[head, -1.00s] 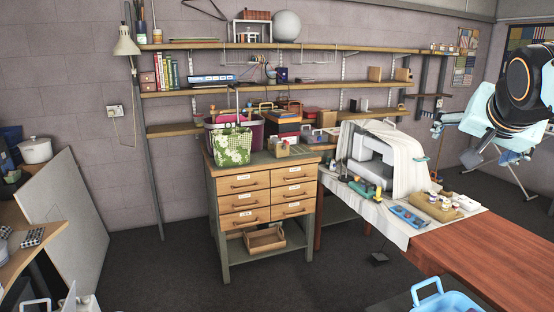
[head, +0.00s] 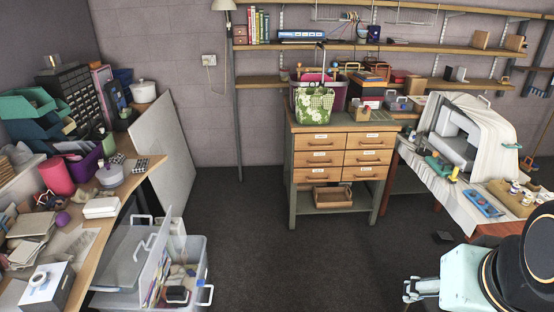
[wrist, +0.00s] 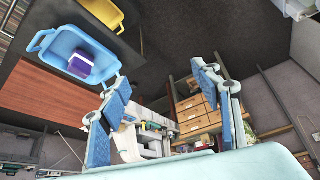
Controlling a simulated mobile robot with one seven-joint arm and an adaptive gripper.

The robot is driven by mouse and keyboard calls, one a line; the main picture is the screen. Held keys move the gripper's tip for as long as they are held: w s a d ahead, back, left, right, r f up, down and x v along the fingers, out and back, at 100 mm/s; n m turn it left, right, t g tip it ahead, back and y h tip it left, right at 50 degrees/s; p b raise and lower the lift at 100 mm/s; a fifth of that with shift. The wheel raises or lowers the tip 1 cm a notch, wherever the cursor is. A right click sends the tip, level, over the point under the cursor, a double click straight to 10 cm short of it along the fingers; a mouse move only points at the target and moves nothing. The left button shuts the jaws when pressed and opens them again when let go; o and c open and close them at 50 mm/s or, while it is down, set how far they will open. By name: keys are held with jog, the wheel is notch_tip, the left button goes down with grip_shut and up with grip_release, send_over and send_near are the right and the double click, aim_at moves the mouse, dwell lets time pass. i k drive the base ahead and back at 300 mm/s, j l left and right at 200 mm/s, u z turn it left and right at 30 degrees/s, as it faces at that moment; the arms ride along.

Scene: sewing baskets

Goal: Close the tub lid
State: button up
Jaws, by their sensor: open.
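A clear plastic tub (head: 196,262) stands on the floor at the lower left of the head view, with mixed items inside. A pale translucent lid panel (head: 157,262) stands raised along its left side, so the tub is open on top. A grey panel with a white handle (head: 122,250) lies left of it; I cannot tell whether it belongs to the lid. My gripper (head: 411,290) is at the lower right, well apart from the tub. In the wrist view the fingers (wrist: 162,98) are spread wide with nothing between them.
A cluttered desk (head: 128,190) is on the left, beside the tub. A drawer cabinet (head: 290,160) and a sewing table (head: 440,180) stand behind. Dark floor (head: 270,255) is clear between tub and arm. The wrist view shows a blue bin (wrist: 52,62) holding a purple box.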

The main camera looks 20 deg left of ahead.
aim_at(147, 279)
jog(key=j+u, duration=0.2)
jog(key=u, duration=0.15)
jog(key=j+u, duration=0.15)
jog(key=u, duration=0.2)
jog(key=i+j+u, duration=0.2)
jog(key=j, duration=0.15)
jog(key=i+j+u, duration=0.2)
jog(key=i+j, duration=0.25)
jog(key=j, duration=0.2)
jog(key=i+j+u, duration=0.1)
jog(key=i+j, duration=0.2)
jog(key=j, duration=0.15)
jog(key=i+j, duration=0.25)
jog(key=j, duration=0.2)
jog(key=i+l+u, duration=0.3)
jog(key=k+j+u, duration=0.55)
jog(key=i+l+z, duration=0.55)
